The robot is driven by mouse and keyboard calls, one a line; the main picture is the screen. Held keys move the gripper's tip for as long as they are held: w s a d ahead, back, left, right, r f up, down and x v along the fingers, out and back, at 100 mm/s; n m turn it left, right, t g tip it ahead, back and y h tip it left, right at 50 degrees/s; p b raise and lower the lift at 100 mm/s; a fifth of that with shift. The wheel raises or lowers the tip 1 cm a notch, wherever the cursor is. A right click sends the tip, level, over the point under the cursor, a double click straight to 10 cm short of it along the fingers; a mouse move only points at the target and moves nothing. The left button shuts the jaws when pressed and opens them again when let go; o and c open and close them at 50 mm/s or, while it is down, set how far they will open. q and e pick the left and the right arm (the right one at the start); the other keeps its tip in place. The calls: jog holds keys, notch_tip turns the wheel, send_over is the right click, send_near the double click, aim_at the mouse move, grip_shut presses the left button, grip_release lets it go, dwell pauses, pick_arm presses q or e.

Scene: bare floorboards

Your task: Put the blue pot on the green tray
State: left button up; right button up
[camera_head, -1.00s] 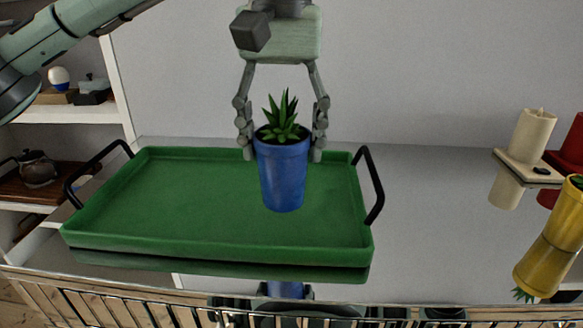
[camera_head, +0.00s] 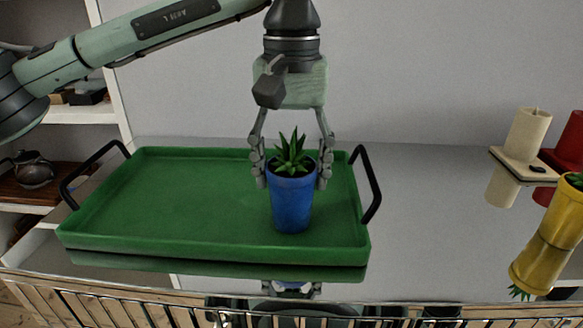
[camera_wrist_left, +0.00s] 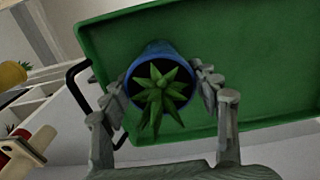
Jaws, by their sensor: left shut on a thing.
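The blue pot (camera_head: 291,205) with a spiky green plant is upright at the right part of the green tray (camera_head: 170,195) in the head view. My left gripper (camera_head: 292,176) is shut on the pot near its rim, one finger on each side. The left wrist view shows the pot (camera_wrist_left: 150,55) between the fingers, with the tray (camera_wrist_left: 255,60) behind it. Whether the pot's base touches the tray floor I cannot tell. The tray has black handles at both ends. My right gripper is not in view.
To the right on the reflective tabletop are a yellow pot (camera_head: 562,215) with a plant, a cream candle (camera_head: 528,133) on a small stand, and a red object (camera_head: 571,140). White shelves with a teapot (camera_head: 34,170) stand at the left.

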pick_arm(q)
jog(key=o, duration=1.6)
jog(key=shift+c, duration=0.2)
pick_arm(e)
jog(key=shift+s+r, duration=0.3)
pick_arm(q)
jog(key=shift+r, duration=0.1)
notch_tip(320, 180, up, 11)
jog(key=shift+r+p, duration=0.2)
jog(key=shift+p, duration=0.35)
jog(key=shift+r, duration=0.3)
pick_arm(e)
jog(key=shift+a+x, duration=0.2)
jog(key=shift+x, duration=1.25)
